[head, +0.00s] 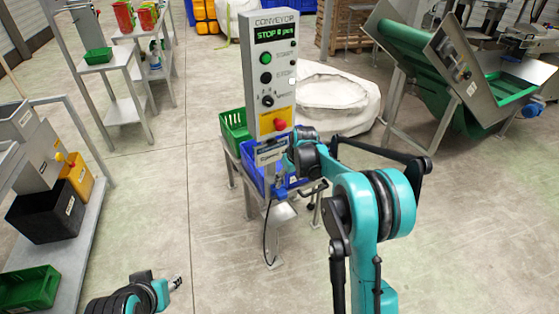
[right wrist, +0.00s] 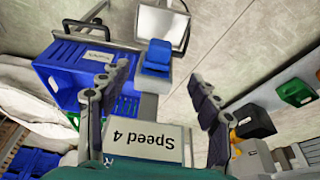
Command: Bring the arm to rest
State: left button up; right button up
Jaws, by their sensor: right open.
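My right arm reaches in from the lower right in the head view. Its gripper (head: 293,160) is beside the lower end of the conveyor control panel (head: 269,85), partly hidden by its own links. In the right wrist view the right gripper (right wrist: 160,75) has its two fingers spread wide with nothing held between them.
The panel's screen reads "STOP 0 pcs". A green crate (head: 235,126) and a blue crate (right wrist: 68,75) stand by the panel. A shelf with bins (head: 44,217) is at left, a green conveyor (head: 422,77) at back right. Floor at front centre is clear.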

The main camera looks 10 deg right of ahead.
jog(key=s+a+r+m+t, duration=0.1)
jog(key=s+a+r+t, duration=0.15)
jog(key=s+r, duration=1.1)
jog(key=s+f+m, duration=0.1)
jog(key=s+f, duration=0.1)
jog(key=s, duration=0.8)
jog(key=s+a+f+m+t+h, duration=0.1)
jog(key=s+f, duration=0.1)
jog(key=s, duration=0.9)
